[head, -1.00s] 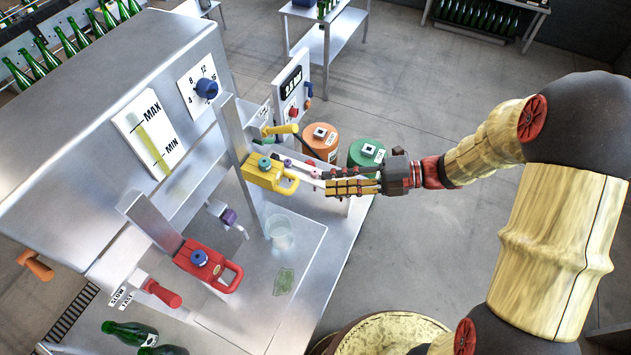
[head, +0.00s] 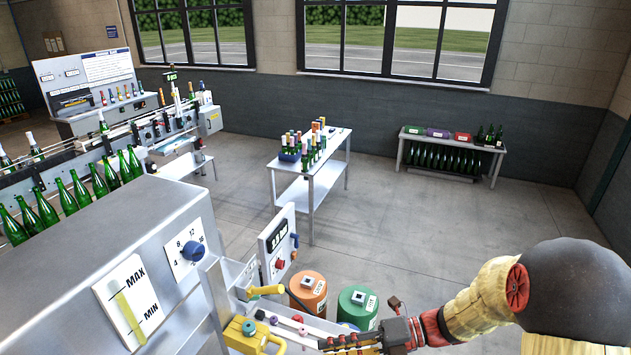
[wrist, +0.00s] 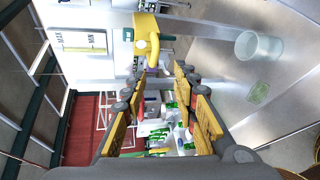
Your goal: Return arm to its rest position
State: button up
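My gripper (wrist: 168,78) shows in the wrist view with its two fingers apart and nothing held between them. In the head view my gripper (head: 335,343) is at the bottom edge, just right of the yellow handle block (head: 246,336) on the grey machine (head: 100,240). The yellow handle (wrist: 147,43) lies beyond the fingertips in the wrist view; I cannot tell whether they touch it. My arm reaches in from the lower right of the head view, and its lower part is out of frame.
An orange drum (head: 308,292) and a green drum (head: 357,307) stand just behind my gripper. A glass beaker (wrist: 259,47) stands on the metal worktop in the wrist view. A white table (head: 325,185) with bottles stands farther back. Open floor lies right of it.

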jog(key=s+d+f+n+t+h+b, duration=0.3)
jog(key=s+d+f+n+h+b, duration=0.4)
jog(key=n+b, duration=0.7)
jog(key=s+d+f+n+t+h+b, duration=0.2)
jog(key=s+d+f+n+h+b, duration=0.5)
jog(key=n+b, duration=0.7)
jog(key=n+h, duration=0.1)
jog(key=n, duration=0.5)
jog(key=shift+s+d+t, duration=0.25)
jog(key=shift+d+t, duration=0.1)
jog(key=shift+t, duration=0.05)
